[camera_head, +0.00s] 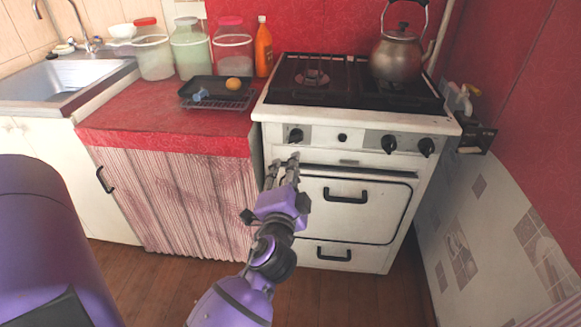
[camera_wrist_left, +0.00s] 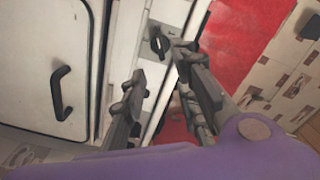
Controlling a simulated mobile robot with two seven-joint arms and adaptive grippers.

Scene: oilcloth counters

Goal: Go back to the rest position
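My left gripper (camera_head: 282,168) is in front of the white stove (camera_head: 345,255), near the left side of its front panel, below the knobs. Its two fingers are apart and nothing is between them. The left wrist view shows the same open gripper (camera_wrist_left: 160,66), with the stove's oven door (camera_wrist_left: 45,60) and its black handle to the left. My right gripper is in neither view.
A red counter (camera_head: 140,115) with a striped curtain stands left of the stove. A kettle (camera_head: 398,54) stands on the stove. Wooden floor (camera_head: 165,270) is below.

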